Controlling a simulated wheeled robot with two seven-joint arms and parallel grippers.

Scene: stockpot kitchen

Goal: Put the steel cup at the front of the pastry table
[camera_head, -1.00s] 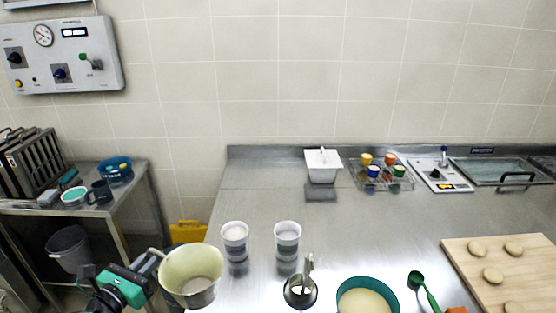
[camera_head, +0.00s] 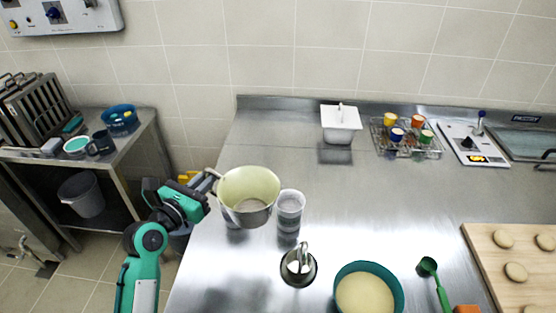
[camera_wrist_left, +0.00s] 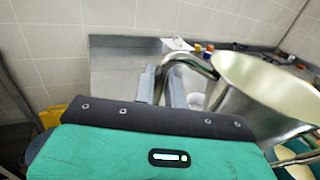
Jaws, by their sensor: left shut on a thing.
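The steel cup (camera_head: 249,190) is a wide vessel with a pale yellowish inside and a curved handle. My left gripper (camera_head: 211,183) is shut on its handle and holds it over the left part of the steel table (camera_head: 240,270). The cup hides most of one clear tub with white contents. In the left wrist view the cup (camera_wrist_left: 262,100) is at the right, shiny outside, with its handle between my fingers (camera_wrist_left: 163,85). The cup looks upright or slightly tilted; its bottom is hard to judge against the table. My right gripper is not in view.
A second clear tub (camera_head: 290,207) stands close right of the cup. A small steel vessel with an upright handle (camera_head: 298,267), a teal bowl (camera_head: 369,290), a green scoop (camera_head: 434,276) and a wooden board (camera_head: 492,262) lie nearer. The front left tabletop is clear.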

